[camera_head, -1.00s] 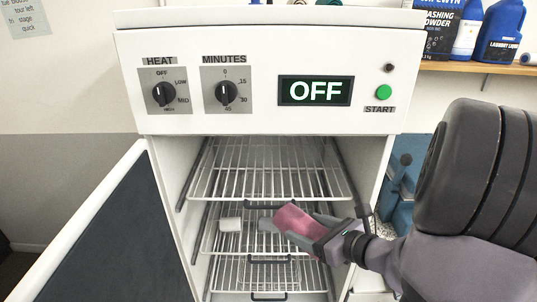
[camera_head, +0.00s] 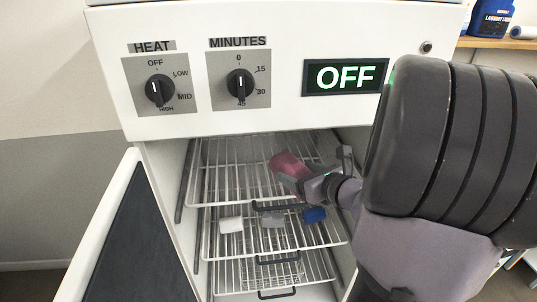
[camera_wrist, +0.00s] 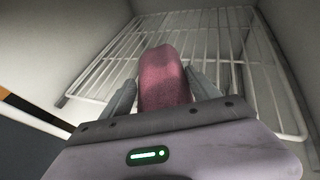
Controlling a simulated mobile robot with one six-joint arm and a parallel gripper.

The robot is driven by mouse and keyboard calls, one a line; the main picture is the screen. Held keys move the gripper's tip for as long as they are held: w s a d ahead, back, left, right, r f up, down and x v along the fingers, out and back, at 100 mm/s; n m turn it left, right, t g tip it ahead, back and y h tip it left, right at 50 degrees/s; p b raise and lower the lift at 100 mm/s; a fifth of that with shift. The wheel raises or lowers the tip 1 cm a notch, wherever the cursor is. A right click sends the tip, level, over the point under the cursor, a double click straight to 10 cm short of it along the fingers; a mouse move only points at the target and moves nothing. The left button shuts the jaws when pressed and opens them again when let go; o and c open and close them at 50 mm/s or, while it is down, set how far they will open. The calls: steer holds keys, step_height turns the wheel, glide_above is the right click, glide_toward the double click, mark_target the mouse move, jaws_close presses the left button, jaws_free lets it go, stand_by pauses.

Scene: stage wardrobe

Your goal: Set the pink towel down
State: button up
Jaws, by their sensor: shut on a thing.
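The pink towel (camera_head: 288,166) is a rolled bundle held between the fingers of my gripper (camera_head: 306,178), which is shut on it. In the head view it is in front of or over the top wire rack (camera_head: 235,180) inside the open drying cabinet. In the wrist view the towel (camera_wrist: 164,80) sticks out forward between the two grey fingers, with the wire rack (camera_wrist: 215,45) beyond it. I cannot tell whether the towel touches the rack.
A lower rack holds a white roll (camera_head: 231,225), a grey one (camera_head: 272,220) and a blue one (camera_head: 314,215). The cabinet door (camera_head: 100,230) stands open at left. The display (camera_head: 345,77) reads OFF. The top rack looks bare.

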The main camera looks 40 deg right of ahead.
mark_target(282, 153)
steer(key=w, duration=0.3)
steer(key=w+d, duration=0.1)
steer(key=w, duration=0.6)
steer(key=shift+w+d+f+b, duration=0.1)
steer(key=shift+w+d+b, duration=0.25)
steer(key=shift+w, duration=0.05)
steer(key=shift+w+d+f+b, duration=0.1)
steer(key=shift+w+f+b, duration=0.15)
steer(key=shift+f, duration=0.3)
steer(key=shift+w+a+f+b, duration=0.1)
steer(key=shift+f+b, duration=0.3)
steer(key=shift+f, duration=0.2)
steer(key=shift+w+d+f+b, duration=0.1)
steer(key=shift+w+f+b, duration=0.15)
steer(key=shift+f, duration=0.3)
steer(key=shift+f, duration=0.2)
steer(key=o, duration=1.5)
